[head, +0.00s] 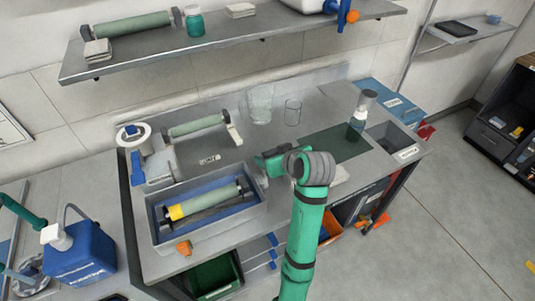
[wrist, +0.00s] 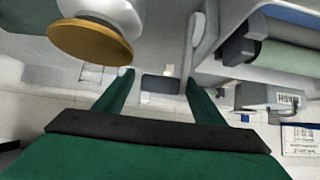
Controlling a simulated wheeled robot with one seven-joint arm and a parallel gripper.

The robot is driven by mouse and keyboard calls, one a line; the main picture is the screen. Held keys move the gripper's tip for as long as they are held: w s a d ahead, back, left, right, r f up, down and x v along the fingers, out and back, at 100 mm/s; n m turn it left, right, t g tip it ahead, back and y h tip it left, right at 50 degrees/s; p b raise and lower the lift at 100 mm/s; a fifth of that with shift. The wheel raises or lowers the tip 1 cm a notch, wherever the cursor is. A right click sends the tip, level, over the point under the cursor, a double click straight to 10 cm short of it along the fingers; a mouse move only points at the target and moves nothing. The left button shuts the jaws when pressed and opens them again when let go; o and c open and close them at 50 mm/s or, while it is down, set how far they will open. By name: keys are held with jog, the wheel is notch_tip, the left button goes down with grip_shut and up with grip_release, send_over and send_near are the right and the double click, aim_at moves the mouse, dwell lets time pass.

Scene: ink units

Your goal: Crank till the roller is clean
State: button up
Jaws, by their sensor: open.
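A roller (wrist: 282,55) shows at upper right there, beside a pale upright bar (wrist: 194,45). A white knob-like piece with a tan face (wrist: 92,35) fills the upper left; I cannot tell whether it belongs to the crank.
A grey tray with blue lining (head: 258,207) holds another roller (head: 210,200) with a yellow end, at the bench front. Clear vessels (head: 260,103) and a bottle (head: 359,118) stand behind and right. A shelf (head: 230,38) hangs above. An orange piece (head: 184,247) sits at the tray's front.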

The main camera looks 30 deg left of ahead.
jog(key=shift+v, duration=2.1)
jog(key=shift+c, duration=0.5)
jog(key=shift+d, duration=0.25)
jog(key=c, duration=0.6)
jog(key=shift+y, duration=0.6)
jog(key=d, duration=0.1)
jog(key=s+d, duration=0.1)
jog(key=d, duration=0.1)
jog(key=shift+s+d+r, duration=0.1)
jog(key=shift+s+d, duration=0.25)
jog(key=shift+d, duration=0.05)
grip_shut()
jog(key=s+d+r+t+y, duration=0.2)
jog(key=s+d+r+y, duration=0.1)
jog(key=s+d, duration=0.3)
jog(key=w+d+f+x, duration=0.1)
jog(key=x, duration=1.2)
jog(key=shift+w, duration=0.35)
